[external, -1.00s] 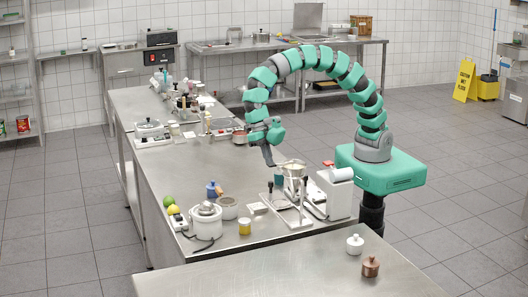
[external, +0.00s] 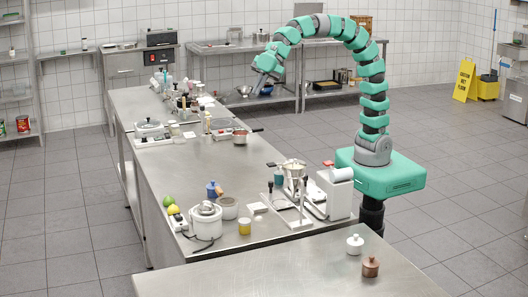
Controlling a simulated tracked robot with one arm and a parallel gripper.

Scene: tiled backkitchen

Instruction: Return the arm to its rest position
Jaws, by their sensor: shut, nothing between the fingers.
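My green and grey arm arches up from its green base at the right of the external view. It reaches left above the far part of the long steel counter (external: 190,180). My gripper (external: 246,91) hangs at the arm's left end, pointing down and left. It is shut and empty, well above the counter and clear of the things on it. The fingertips are small and dark in this view.
A copper-coloured saucepan (external: 241,137) stands on the counter below my gripper. A white cooker (external: 205,220), a blue grinder (external: 213,190) and a metal stand (external: 293,208) are nearer. A yellow floor sign (external: 464,80) stands at the right. Floor between is clear.

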